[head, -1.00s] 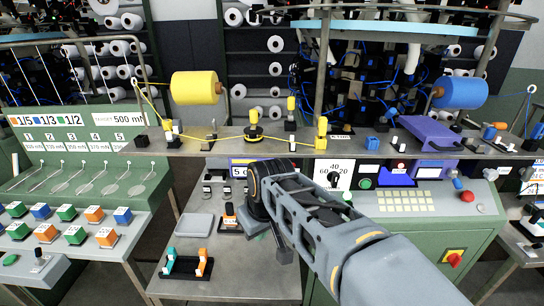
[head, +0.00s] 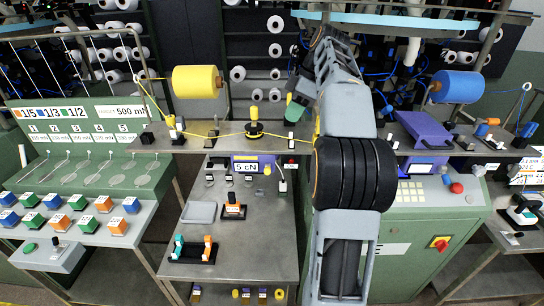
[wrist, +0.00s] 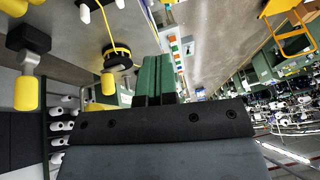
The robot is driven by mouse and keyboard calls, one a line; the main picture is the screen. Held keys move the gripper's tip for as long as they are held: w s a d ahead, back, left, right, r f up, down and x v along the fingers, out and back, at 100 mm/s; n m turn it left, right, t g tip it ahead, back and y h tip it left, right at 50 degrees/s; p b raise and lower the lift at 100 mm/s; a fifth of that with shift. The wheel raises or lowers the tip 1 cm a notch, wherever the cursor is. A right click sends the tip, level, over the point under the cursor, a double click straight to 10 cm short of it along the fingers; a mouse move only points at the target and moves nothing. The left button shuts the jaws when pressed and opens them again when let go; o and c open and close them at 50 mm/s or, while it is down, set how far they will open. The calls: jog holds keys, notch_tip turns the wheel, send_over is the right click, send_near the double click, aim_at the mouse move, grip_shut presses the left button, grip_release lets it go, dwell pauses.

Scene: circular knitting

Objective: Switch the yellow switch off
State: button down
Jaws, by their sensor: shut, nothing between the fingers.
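The yellow switch (wrist: 27,92) shows at the left of the wrist view, a yellow handle on a metal lever from a black base. In the head view it is hidden behind my gripper and arm. My gripper (wrist: 158,60) has green fingers, shut and empty. In the wrist view they are to the right of the yellow handle, with a gap between them in the picture. In the head view my gripper (head: 294,108) is over the shelf, right of the black and yellow yarn tensioner (head: 254,130).
A blue spool (head: 458,87) is at the right. My arm covers the shelf's middle right.

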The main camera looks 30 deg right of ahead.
jog(key=shift+a+f, duration=0.1)
send_near(268, 167)
jog(key=x, duration=0.5)
jog(key=shift+w+a, duration=0.2)
jog(key=shift+s+a+f, duration=0.15)
jog(key=shift+a+f, duration=0.15)
jog(key=shift+f, duration=0.4)
jog(key=shift+f+b, duration=0.15)
jog(key=shift+b, duration=0.15)
